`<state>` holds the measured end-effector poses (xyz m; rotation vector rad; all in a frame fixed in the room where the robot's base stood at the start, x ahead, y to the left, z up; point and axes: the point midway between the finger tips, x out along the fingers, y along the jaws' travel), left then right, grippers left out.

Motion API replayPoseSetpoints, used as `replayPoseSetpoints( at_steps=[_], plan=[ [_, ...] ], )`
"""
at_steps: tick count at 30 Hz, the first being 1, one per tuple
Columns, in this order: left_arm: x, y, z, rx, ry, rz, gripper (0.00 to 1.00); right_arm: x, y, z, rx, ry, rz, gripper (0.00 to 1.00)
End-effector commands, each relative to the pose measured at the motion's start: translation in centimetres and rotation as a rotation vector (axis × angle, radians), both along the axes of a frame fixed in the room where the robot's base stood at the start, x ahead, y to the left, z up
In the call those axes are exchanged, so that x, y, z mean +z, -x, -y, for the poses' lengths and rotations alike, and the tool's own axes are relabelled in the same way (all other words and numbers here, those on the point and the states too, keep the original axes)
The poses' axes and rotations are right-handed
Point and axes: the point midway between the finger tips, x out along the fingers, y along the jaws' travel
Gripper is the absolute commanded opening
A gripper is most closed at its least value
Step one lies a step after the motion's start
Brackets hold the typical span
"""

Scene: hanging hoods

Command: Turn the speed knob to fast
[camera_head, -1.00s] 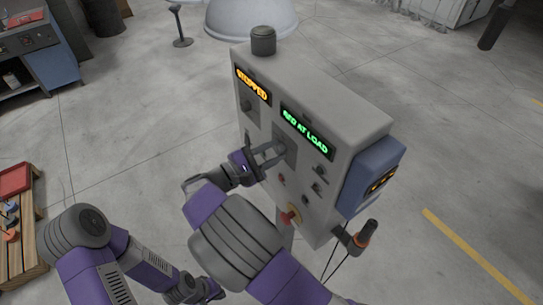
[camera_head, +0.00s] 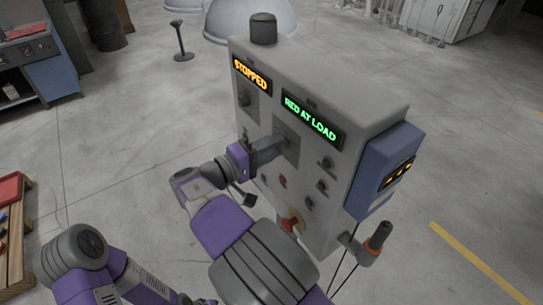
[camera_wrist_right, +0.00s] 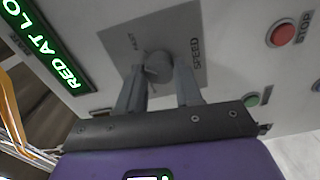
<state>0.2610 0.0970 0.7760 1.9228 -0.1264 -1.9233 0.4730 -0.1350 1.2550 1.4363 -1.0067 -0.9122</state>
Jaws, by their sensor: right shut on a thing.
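The speed knob (camera_wrist_right: 158,67) is a small grey round knob on a square grey plate (camera_wrist_right: 205,22) marked SPEED and FAST, seen in the right wrist view. My right gripper (camera_wrist_right: 160,80) is shut on the knob, with one finger on each side of it. In the head view, my right gripper (camera_head: 283,146) reaches the plate on the control box (camera_head: 330,85) and its fingers cover the knob. Which setting the knob points to cannot be read. My left arm shows at the lower left, but its fingers are out of frame.
The box has an orange STOPPED display (camera_head: 251,75) and a green RED AT LOAD display (camera_head: 310,117). A red stop button (camera_wrist_right: 283,34) and a green button (camera_wrist_right: 251,100) sit near the knob.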

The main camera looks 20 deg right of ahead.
Motion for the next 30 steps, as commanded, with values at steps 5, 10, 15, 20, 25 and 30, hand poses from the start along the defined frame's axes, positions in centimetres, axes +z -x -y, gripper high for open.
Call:
replayPoseSetpoints(
  at_steps=[5, 10, 15, 20, 25, 30],
  plan=[
    [-2.6, 0.0, 0.0, 0.000, 0.000, 0.000, 0.00, -0.5, 0.0, 0.0, 0.000, -0.055, 0.146, 0.04],
    [-4.1, 0.0, 0.0, 0.000, 0.000, 0.000, 0.00, -0.4, 0.0, 0.0, -0.001, -0.096, 0.259, 0.04],
    [-5.2, 0.0, 0.0, 0.000, 0.000, 0.000, 0.00, -0.3, 0.0, -0.1, 0.000, -0.128, 0.340, 0.04],
    [-5.8, 0.0, 0.0, 0.000, 0.000, 0.000, 0.00, -0.2, 0.0, -0.1, 0.000, -0.143, 0.386, 0.04],
    [-6.0, 0.0, 0.0, 0.000, 0.000, 0.000, 0.00, -0.1, 0.0, -0.1, 0.000, -0.152, 0.409, 0.04],
    [-6.0, 0.0, 0.0, 0.000, 0.000, 0.000, 0.00, -0.1, 0.0, -0.1, 0.000, -0.153, 0.414, 0.04]
  ],
)
